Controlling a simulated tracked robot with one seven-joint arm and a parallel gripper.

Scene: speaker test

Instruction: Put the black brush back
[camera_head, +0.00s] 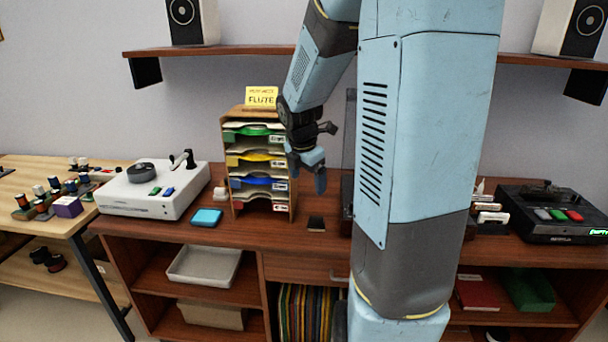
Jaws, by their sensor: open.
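A small dark block (316,223) lies on the brown desk near its front edge. It may be the black brush, but it is too small to tell. My gripper (307,178) is open and points down, above and a little left of the dark block. I see nothing between its fingers. It hangs in front of the right side of a wooden rack (232,205) with several coloured slots.
A yellow sign (262,97) reading "FLUTE" tops the rack. A blue square pad (206,217) and a white turntable-like device (150,192) are left. A black device with coloured buttons (553,216) is right. My arm hides the desk's middle right.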

